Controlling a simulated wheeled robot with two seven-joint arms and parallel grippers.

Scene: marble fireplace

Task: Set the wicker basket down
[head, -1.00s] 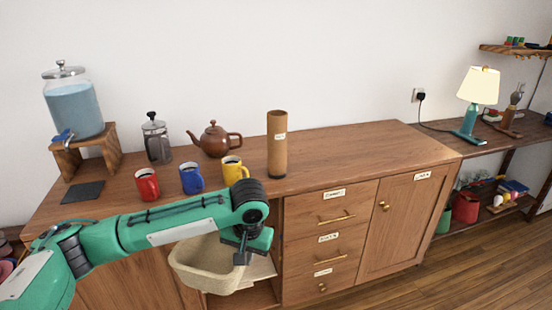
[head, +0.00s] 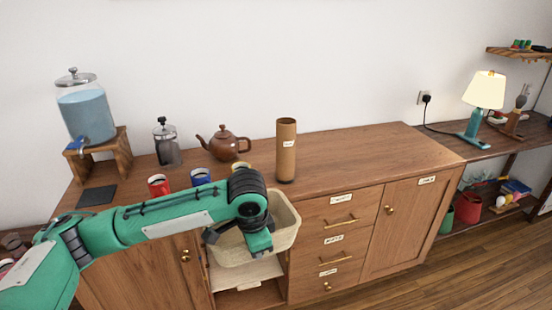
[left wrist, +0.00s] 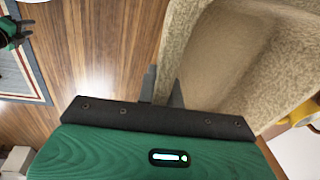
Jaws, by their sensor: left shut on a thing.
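The cream wicker basket (head: 284,222) hangs in front of the wooden cabinet, just below its top edge, in the head view. My left gripper (head: 236,236) is shut on the basket's near rim. In the left wrist view the fingers (left wrist: 162,88) pinch the basket wall, and the basket (left wrist: 235,55) opens to the right, with its inside looking empty. My green forearm hides part of the basket in the head view.
The cabinet top (head: 345,158) holds a red mug (head: 158,184), a blue mug (head: 201,177), a brown teapot (head: 224,143), a French press (head: 167,143), a tall cylinder (head: 286,150) and a water dispenser (head: 85,110). An open cabinet bay (head: 250,295) lies below the basket. The counter right of the cylinder is clear.

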